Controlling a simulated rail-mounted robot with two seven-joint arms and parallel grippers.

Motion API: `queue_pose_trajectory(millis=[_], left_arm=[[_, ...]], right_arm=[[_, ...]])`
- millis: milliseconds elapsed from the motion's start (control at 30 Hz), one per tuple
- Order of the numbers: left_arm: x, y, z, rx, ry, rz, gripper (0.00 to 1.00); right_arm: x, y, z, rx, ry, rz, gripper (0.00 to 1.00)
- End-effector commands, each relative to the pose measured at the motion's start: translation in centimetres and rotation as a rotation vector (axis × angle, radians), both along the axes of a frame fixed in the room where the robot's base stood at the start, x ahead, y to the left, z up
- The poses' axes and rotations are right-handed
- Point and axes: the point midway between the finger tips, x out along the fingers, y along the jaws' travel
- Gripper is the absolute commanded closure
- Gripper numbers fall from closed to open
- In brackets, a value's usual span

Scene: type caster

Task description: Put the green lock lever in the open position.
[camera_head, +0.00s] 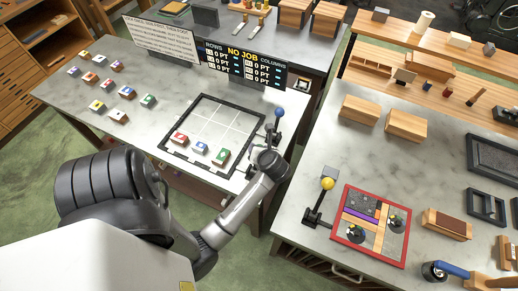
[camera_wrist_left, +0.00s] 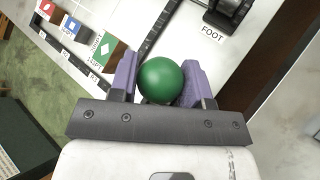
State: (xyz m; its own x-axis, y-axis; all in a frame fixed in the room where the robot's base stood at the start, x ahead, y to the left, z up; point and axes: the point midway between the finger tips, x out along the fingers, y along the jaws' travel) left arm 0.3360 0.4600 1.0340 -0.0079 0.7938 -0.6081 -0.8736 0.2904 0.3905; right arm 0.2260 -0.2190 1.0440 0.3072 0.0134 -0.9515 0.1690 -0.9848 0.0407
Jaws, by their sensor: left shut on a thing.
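The green ball knob of the lock lever (camera_wrist_left: 161,80) sits between the two purple fingers of my left gripper (camera_wrist_left: 160,72) in the left wrist view. The fingers press on it from both sides, so the gripper is shut on the knob. The lever's shaft and pivot are hidden beneath the knob and gripper. In the head view my left arm reaches to the right edge of the square black frame (camera_head: 163,150), and its wrist hides most of the lever. My right gripper is not in view.
A lever with a blue knob (camera_head: 278,113) stands just behind my left wrist. Red, blue and green-topped blocks (camera_head: 221,156) lie along the frame's front edge. A yellow-knobbed lever (camera_head: 327,183) and red-framed tray (camera_head: 338,229) are on the right table. A black "FOOT" bracket (camera_wrist_left: 228,14) is nearby.

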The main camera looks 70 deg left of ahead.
Motion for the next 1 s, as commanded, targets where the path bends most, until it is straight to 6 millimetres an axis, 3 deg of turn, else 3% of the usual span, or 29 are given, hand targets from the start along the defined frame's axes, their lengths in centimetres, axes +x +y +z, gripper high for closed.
queue_pose_trajectory(millis=[667, 700, 900, 1000], left_arm=[[0.37, 0.33, -0.47, -0.038, 0.038, -0.003, 0.99], [0.36, 0.34, -0.49, -0.038, 0.038, -0.003, 0.52], [0.36, 0.35, -0.38, -0.036, 0.036, -0.002, 0.33], [0.36, 0.36, -0.34, -0.036, 0.036, -0.002, 0.31]], right_arm=[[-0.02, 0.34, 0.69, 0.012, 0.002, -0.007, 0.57], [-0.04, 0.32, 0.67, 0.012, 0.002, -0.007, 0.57], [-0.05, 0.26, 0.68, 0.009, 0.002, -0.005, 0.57], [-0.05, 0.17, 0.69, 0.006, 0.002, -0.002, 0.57]])
